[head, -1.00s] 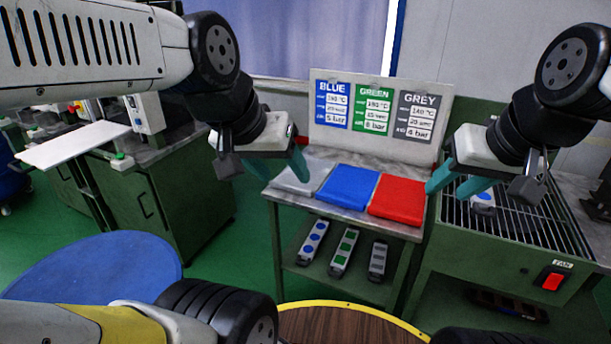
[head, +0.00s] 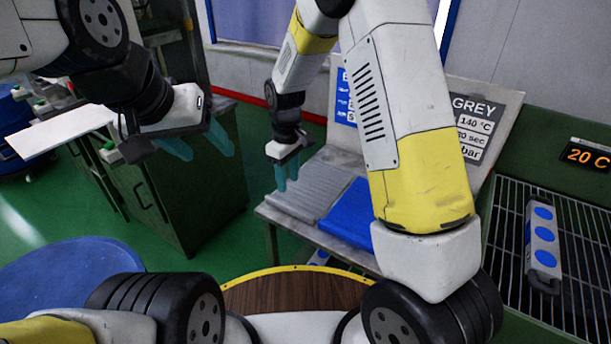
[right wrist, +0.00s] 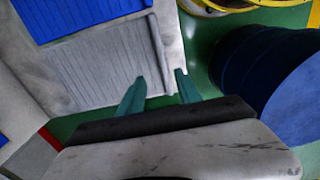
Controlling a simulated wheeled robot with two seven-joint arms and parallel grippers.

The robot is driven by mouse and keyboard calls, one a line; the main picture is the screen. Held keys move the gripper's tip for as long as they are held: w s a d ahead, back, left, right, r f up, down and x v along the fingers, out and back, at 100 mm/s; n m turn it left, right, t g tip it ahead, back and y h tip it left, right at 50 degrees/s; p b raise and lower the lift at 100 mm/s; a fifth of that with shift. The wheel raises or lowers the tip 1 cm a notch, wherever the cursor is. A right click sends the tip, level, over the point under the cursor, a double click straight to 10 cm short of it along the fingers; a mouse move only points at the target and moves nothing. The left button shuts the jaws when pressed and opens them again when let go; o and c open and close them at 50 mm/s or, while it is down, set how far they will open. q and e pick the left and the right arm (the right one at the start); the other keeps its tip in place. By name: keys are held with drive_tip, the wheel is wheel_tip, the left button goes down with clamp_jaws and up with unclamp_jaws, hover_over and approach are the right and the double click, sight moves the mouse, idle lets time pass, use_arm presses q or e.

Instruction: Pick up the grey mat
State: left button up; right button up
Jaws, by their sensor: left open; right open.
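The grey mat (head: 318,186) lies flat at the left end of the small bench in the head view. In the right wrist view the ribbed mat (right wrist: 95,68) fills the upper left. My right gripper (head: 286,183) is open and empty, pointing down at the mat's left edge. In the right wrist view its fingertips (right wrist: 161,80) lie on either side of that edge; I cannot tell how far above the bench they are. My left gripper (head: 209,157) is open and empty, well left of the bench.
The blue mat (head: 347,217) lies right beside the grey one. My right arm hides the red mat and much of the sign (head: 487,125). A blue-dotted block (head: 543,240) lies on the grate at right. A blue round surface (head: 75,280) is at lower left.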

sight(289, 205)
drive_tip(key=f, duration=0.5)
drive_tip(key=s+f, duration=0.1)
drive_tip(key=f, duration=0.1)
drive_tip(key=shift+f, duration=0.25)
drive_tip(key=shift+w+f, duration=0.1)
drive_tip(key=shift+f, duration=0.4)
clamp_jaws()
